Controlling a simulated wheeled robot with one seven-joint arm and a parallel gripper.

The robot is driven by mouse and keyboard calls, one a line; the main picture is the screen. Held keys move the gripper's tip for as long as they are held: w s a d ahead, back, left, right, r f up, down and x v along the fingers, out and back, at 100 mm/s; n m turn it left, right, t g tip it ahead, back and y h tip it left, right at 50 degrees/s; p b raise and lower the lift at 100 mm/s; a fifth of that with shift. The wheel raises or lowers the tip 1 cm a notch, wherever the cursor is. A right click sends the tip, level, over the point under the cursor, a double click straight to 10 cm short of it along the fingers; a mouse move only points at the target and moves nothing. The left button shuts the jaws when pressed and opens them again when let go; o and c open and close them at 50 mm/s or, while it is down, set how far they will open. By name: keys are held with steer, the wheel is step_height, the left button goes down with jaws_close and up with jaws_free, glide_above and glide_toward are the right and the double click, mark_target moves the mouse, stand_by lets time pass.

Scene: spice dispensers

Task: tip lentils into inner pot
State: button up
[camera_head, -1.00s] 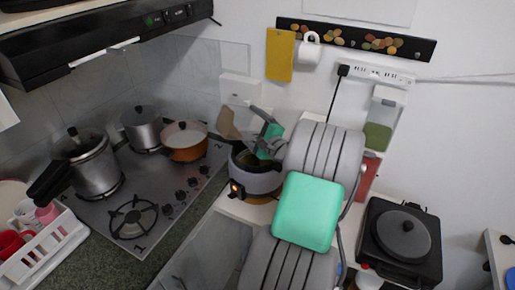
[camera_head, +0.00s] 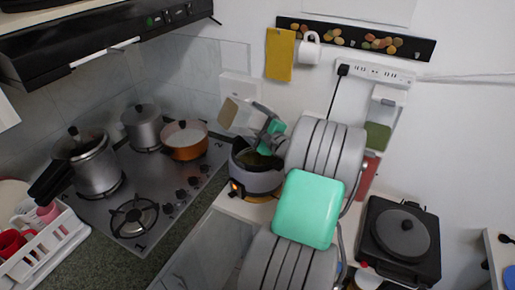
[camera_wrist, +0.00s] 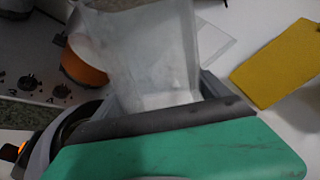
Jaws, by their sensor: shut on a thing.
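The cooker with its inner pot (camera_head: 257,182) stands open on the counter right of the stove, an orange light on its front. The pot's inside looks dark olive; I cannot tell whether that is lentils. My gripper (camera_head: 256,124) is above the pot, shut on a pale container (camera_head: 235,114) that is tilted over to the pot's upper left side. In the wrist view the container (camera_wrist: 140,45) is translucent and whitish, beyond my gripper (camera_wrist: 165,118); no lentils can be made out in it. The cooker's rim (camera_wrist: 72,125) shows at the lower left there.
The stove (camera_head: 150,185) at left carries a pressure cooker (camera_head: 92,165), a lidded pot (camera_head: 142,128) and an orange pan (camera_head: 185,142). A yellow board (camera_head: 280,55) and a white mug (camera_head: 309,46) hang on the wall behind. A black appliance (camera_head: 400,240) stands at right.

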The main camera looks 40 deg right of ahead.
steer(key=shift+d+r+m, duration=0.3)
steer(key=shift+r+m, duration=0.3)
steer(key=shift+r, duration=0.05)
stand_by(0.3)
